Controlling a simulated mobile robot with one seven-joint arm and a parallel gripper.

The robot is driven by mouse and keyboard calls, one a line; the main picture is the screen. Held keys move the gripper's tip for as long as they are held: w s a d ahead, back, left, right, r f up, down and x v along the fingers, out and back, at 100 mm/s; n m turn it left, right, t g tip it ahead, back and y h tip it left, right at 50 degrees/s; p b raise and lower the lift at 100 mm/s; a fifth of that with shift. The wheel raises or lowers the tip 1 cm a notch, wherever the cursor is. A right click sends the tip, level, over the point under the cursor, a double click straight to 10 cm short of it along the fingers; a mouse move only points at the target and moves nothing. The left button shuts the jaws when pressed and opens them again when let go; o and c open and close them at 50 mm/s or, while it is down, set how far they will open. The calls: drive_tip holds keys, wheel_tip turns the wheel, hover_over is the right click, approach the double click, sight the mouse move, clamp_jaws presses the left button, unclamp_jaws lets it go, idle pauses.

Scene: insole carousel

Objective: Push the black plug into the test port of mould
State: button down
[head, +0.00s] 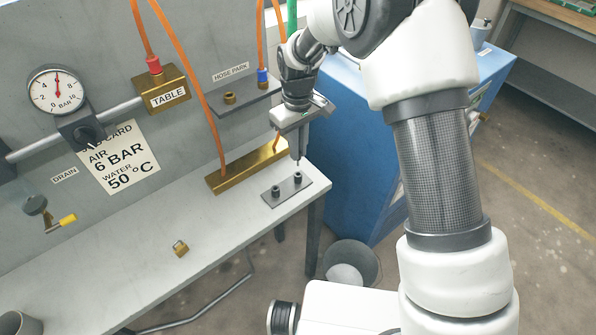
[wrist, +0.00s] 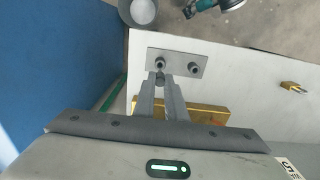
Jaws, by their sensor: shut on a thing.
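My gripper (head: 298,158) points down over the bench's right end. In the wrist view its fingers (wrist: 160,82) are shut on a small dark piece, the black plug (wrist: 159,77), mostly hidden between the tips. Just beyond the tips lies a flat grey plate (head: 270,198) with two short dark round posts; it also shows in the wrist view (wrist: 178,54). The held plug is close to one post; I cannot tell whether they touch. A long brass block (head: 222,182), perhaps the mould, lies behind the plate, partly under the fingers in the wrist view (wrist: 208,108). No test port is clearly visible.
Orange hoses run to the brass block and a brass TABLE block (head: 160,90). A hose-park shelf (head: 238,98) and pressure gauge (head: 56,90) are on the wall. A blue cabinet (head: 350,150) and bucket (head: 351,264) stand right.

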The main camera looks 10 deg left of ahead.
drive_tip(key=shift+r+p, duration=1.65)
drive_tip(key=shift+r, duration=1.35)
